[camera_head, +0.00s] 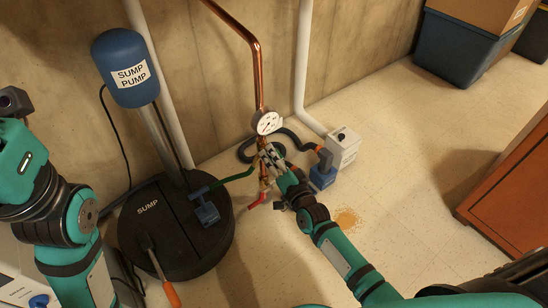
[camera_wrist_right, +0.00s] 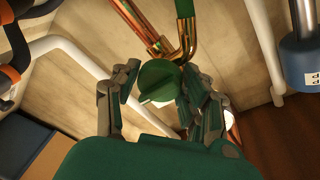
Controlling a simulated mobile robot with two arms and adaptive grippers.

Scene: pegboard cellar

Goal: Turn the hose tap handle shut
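A green tap handle (camera_wrist_right: 160,80) shows in the right wrist view, below a brass elbow with a green hose. My right gripper (camera_wrist_right: 162,74) has one finger on each side of this handle. The fingers stand apart, with a small gap at the left one; contact at the right one is unclear. In the head view my right gripper (camera_head: 270,160) is at the copper pipe (camera_head: 257,75), just below a round gauge (camera_head: 267,122), and hides the green handle. A red handle (camera_head: 256,202) shows below it. My left arm is at the left edge; its fingers are not visible.
A black sump lid (camera_head: 150,255) with a blue sump pump (camera_head: 125,68) stands left of the pipe. A white box (camera_head: 342,148) and a dark hose are close on the right. An orange cabinet (camera_head: 510,200) stands far right. The floor between is mostly clear.

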